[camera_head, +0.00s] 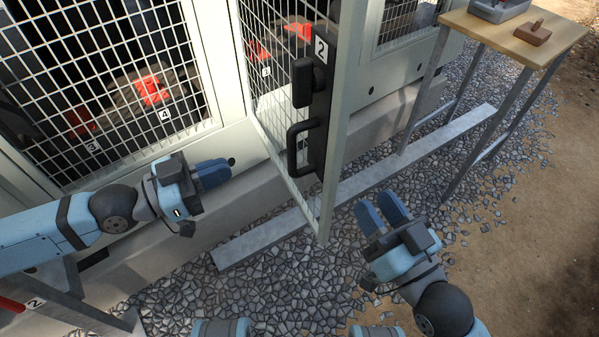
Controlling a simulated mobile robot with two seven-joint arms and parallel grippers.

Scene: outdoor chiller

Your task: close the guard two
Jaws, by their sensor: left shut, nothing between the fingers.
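Guard two is a mesh door (255,60) in a light frame, marked with a "2" label (321,49). It stands open, swung out from the cabinet front toward me. A black latch box and pull handle (297,148) sit on its free edge. My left gripper (228,170) is shut and empty, left of the door and close to the cabinet's lower sill, apart from the handle. My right gripper (380,200) is right of the door, over the gravel, with nothing visible in it.
A fixed mesh panel (95,75) is on the left, with red parts and a "4" tag behind it. A wooden table (515,38) with a grey bin (497,8) and a brown block (532,33) stands at upper right. A metal rail (250,243) crosses the gravel.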

